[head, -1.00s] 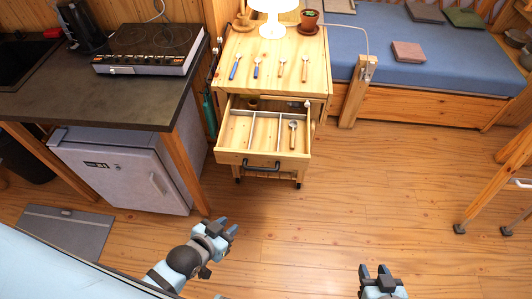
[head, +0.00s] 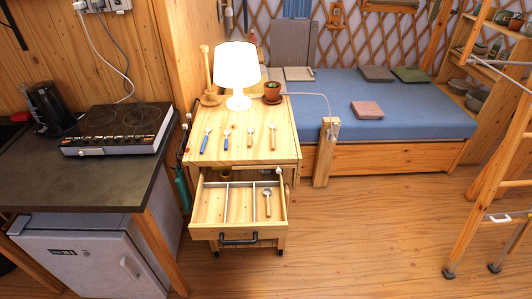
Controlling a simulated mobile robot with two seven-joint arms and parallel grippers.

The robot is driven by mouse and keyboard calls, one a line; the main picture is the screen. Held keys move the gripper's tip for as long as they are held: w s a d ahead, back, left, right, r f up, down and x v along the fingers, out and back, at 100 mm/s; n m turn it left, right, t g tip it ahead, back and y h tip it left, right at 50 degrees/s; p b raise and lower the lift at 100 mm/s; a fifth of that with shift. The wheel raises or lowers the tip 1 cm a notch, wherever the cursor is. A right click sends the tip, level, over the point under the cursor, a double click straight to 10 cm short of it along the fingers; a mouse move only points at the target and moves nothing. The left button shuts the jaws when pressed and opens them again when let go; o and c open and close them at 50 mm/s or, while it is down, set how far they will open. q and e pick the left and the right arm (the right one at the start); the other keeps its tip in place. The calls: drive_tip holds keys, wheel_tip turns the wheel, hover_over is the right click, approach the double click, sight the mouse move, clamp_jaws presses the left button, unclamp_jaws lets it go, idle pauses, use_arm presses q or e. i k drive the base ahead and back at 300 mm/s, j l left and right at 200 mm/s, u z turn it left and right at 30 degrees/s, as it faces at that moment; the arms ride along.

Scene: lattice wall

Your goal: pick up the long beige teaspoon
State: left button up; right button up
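Several spoons lie in a row on top of the wooden cabinet (head: 245,104). The rightmost is a beige-handled teaspoon (head: 273,137), which looks slightly longer than the other beige teaspoon (head: 250,138) to its left. Further left are a shorter blue-handled spoon (head: 226,140) and a longer blue-handled spoon (head: 205,140). The drawer (head: 210,232) below is open, with dividers. A metallic-looking spoon (head: 267,203) lies in its right compartment. Neither of my grippers is in this view.
A counter with a hotplate (head: 118,130) is at left. A blue-covered bench (head: 400,115) is behind right. A ladder (head: 490,180) stands at right; the floor (head: 370,240) between is clear.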

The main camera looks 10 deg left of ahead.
sight(272, 125)
drive_tip(key=l+u, duration=0.1)
drive_tip(key=u, duration=1)
drive_tip(key=i+l+u, duration=0.1)
drive_tip(key=l+u, duration=1.1)
drive_tip(key=l, duration=0.25)
drive_tip(key=k+l+u, duration=0.2)
drive_tip(key=l, duration=0.3)
drive_tip(key=k+l+u, duration=0.1)
drive_tip(key=l, duration=0.45)
drive_tip(key=k+l, duration=0.1)
drive_tip(key=l, duration=0.4)
drive_tip(key=l+u, duration=0.05)
